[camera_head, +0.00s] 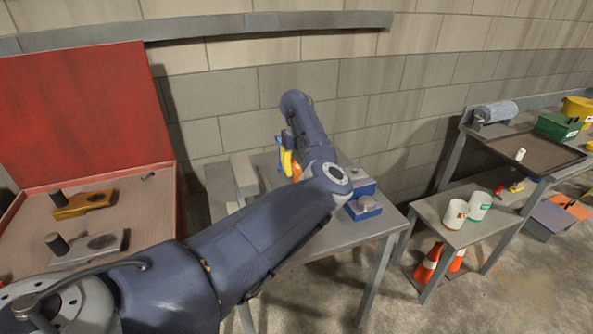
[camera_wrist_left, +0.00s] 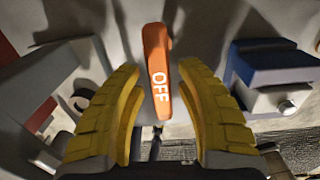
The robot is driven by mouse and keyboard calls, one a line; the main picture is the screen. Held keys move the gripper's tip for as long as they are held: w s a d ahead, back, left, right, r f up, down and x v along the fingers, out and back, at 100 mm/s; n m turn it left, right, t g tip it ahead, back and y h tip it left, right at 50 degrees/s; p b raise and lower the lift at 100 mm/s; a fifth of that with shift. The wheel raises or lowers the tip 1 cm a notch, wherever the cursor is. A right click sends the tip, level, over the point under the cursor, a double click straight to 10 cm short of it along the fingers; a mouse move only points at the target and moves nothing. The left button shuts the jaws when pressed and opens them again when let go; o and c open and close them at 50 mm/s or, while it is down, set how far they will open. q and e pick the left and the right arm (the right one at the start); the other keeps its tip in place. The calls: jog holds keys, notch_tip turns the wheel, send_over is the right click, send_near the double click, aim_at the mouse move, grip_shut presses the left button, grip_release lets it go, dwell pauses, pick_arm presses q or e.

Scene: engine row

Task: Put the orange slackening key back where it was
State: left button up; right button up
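The orange slackening key (camera_wrist_left: 158,65) is marked "OFF" and stands out between the yellow fingers of my left gripper (camera_wrist_left: 160,78) in the left wrist view. A narrow gap shows on each side of the key, so the fingers look open around it and not closed on it. In the head view the left gripper (camera_head: 288,160) is over the grey table, and a bit of orange shows beside its yellow fingers. My arm hides most of the key and what it is attached to there. My right gripper is not in view.
Blue blocks with grey metal parts (camera_head: 364,208) stand on the table just right of my arm; one also shows in the left wrist view (camera_wrist_left: 262,62). A red case (camera_head: 85,120) with tools is at left. Shelves with white cups (camera_head: 456,213) are at right.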

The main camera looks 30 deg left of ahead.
pick_arm(q)
notch_tip(320, 180, up, 12)
jog(key=shift+f, duration=0.2)
dwell(0.6)
